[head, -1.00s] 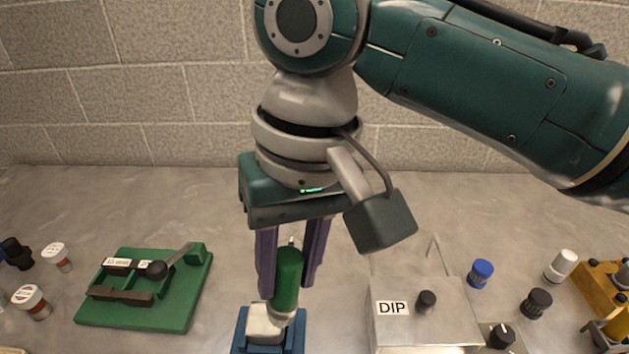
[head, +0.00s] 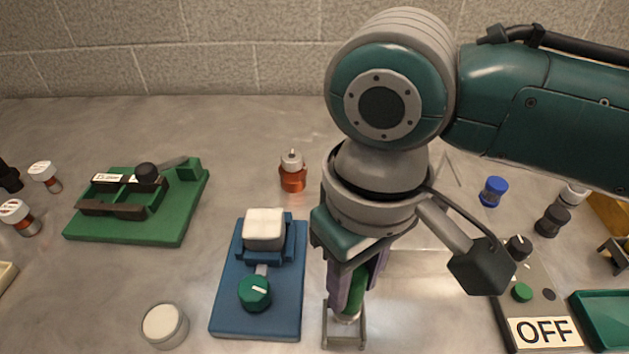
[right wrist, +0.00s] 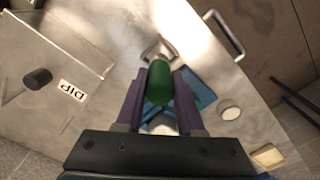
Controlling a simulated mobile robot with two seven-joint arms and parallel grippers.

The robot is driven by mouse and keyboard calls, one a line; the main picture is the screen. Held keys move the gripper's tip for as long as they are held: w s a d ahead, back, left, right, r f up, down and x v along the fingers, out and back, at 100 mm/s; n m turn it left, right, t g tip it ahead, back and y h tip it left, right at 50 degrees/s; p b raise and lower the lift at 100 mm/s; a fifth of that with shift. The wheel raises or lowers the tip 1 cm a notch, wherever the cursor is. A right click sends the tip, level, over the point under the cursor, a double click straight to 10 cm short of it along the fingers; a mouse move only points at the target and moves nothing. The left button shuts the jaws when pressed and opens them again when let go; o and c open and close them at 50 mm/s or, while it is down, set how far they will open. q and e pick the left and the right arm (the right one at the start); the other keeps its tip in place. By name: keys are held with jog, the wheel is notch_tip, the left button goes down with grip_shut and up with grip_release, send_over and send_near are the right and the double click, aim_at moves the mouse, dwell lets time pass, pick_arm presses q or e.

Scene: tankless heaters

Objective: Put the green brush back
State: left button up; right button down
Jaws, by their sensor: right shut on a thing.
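The green brush (head: 355,297) is upright between the purple fingers of my right gripper (head: 357,288), which is shut on it. It also shows in the right wrist view (right wrist: 159,84), seen from above between the fingers. Its pale lower end is at the top of a small grey metal holder (head: 345,340) at the front of the table. I cannot tell whether the brush end is inside the holder or just above it. My left gripper is in neither view.
A blue stand (head: 258,320) with a white block and green knob is close left of the gripper. A metal DIP box (right wrist: 60,75) is close by. An orange bottle (head: 292,174) stands behind. A green board (head: 180,220) lies at left, an OFF panel (head: 545,332) at right.

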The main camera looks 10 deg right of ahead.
aim_at(350, 304)
notch_tip(350, 304, down, 5)
jog(key=shift+r+b, duration=0.1)
jog(key=shift+b, duration=0.35)
jog(key=c, duration=0.5)
grip_release()
jog(key=shift+f, duration=0.2)
jog(key=shift+r, duration=0.1)
notch_tip(350, 304, up, 12)
jog(key=shift+r+p, duration=0.1)
jog(key=shift+p, duration=1)
jog(key=s+a+f+t+y, duration=0.2)
jog(key=s+a+y, duration=0.1)
jog(key=s+a, duration=0.15)
jog(key=s+d+h, duration=0.1)
jog(key=s+d, duration=0.1)
jog(key=d, duration=0.2)
jog(key=s+d+m+t+h, duration=0.1)
jog(key=s+d, duration=0.2)
jog(key=d, duration=0.2)
jog(key=s+d+m, duration=0.1)
jog(key=s+d, duration=0.1)
jog(key=d, duration=0.2)
jog(key=shift+s+d+f+t+h, duration=0.2)
jog(key=shift+d+f+t+h, duration=0.1)
jog(key=shift+d+h, duration=0.1)
